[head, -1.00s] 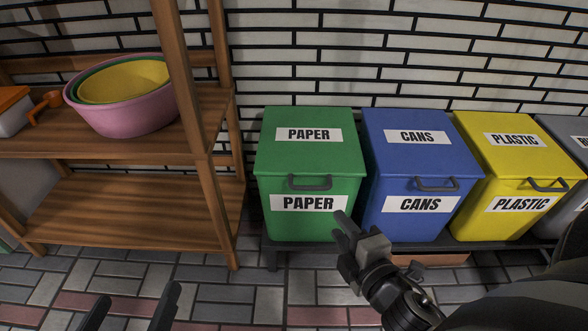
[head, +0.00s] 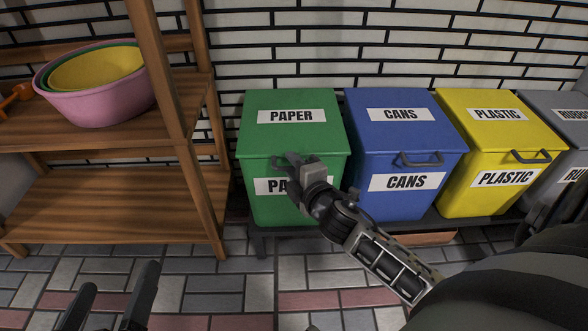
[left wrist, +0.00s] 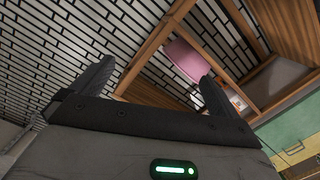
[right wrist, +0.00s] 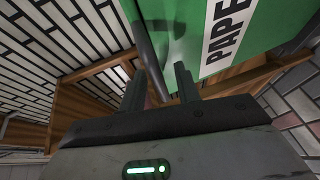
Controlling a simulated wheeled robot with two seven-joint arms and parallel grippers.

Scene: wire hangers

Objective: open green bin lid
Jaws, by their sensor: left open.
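The green bin (head: 262,205), marked PAPER, stands at the left end of the row of bins, its lid (head: 290,135) shut. My right gripper (head: 287,160) is at the handle on the front of this lid and partly covers the handle and the front label. In the right wrist view, the dark handle bar (right wrist: 152,50) runs down toward the gap between my right fingers, which stand a small way apart. I cannot tell whether they pinch it. My left gripper (head: 112,296) is open and empty, low over the floor in front of the shelf.
The blue CANS bin (head: 400,150), yellow PLASTIC bin (head: 500,140) and a grey bin (head: 560,120) stand to the right. A wooden shelf (head: 110,205) with nested bowls (head: 95,90) stands left. A brick wall is close behind; the tiled floor in front is clear.

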